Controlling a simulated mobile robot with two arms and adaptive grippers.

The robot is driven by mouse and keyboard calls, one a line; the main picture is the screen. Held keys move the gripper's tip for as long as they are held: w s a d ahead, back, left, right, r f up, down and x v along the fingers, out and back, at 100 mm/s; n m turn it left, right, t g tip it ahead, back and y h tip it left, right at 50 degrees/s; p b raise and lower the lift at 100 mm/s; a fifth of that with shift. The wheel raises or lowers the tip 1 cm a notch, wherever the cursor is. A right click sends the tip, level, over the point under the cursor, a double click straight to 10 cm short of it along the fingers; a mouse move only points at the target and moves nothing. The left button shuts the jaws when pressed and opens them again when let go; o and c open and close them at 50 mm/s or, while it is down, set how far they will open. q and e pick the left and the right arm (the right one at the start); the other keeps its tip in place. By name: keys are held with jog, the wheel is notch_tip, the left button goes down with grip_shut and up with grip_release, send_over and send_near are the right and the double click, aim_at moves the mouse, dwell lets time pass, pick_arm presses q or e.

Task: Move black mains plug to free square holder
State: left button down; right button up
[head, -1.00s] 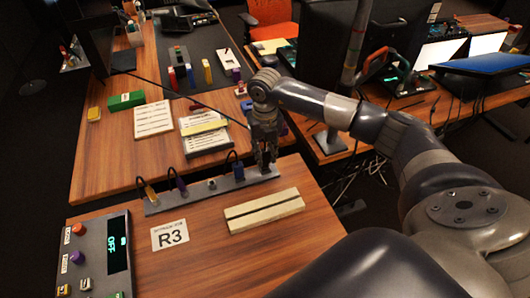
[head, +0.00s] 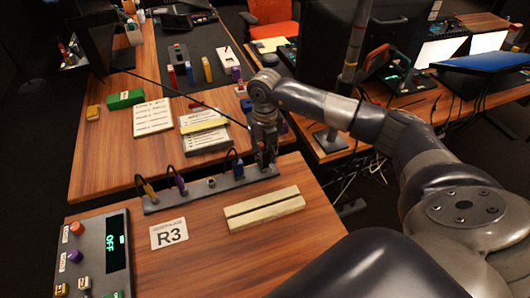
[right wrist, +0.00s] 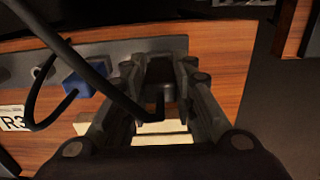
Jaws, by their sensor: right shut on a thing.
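A grey holder strip (head: 196,195) lies on the near wooden desk. A yellow plug (head: 149,191), a purple plug (head: 181,185) and a blue plug (head: 238,171), all with dark cables, stand in it. An empty-looking socket (head: 211,183) is between purple and blue. My right gripper (head: 266,163) points down at the strip's right end. In the right wrist view it is shut on the black mains plug (right wrist: 161,72), whose cable crosses in front. The plug's lower end is hidden, so I cannot tell whether it is seated. My left gripper is out of view.
A pale grooved block (head: 264,209) and an R3 card (head: 169,233) lie in front of the strip. A control panel (head: 92,258) reading OFF is at the near left. Papers and a monitor stand behind. The blue plug is close beside my right gripper.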

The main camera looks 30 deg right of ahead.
jog(key=shift+f+b, duration=0.55)
jog(key=shift+f, duration=0.25)
jog(key=o, duration=1)
jog(key=shift+o, duration=0.2)
jog(key=shift+r, duration=0.1)
jog(key=shift+r, duration=0.1)
notch_tip(320, 180, up, 12)
jog(key=shift+f, duration=0.1)
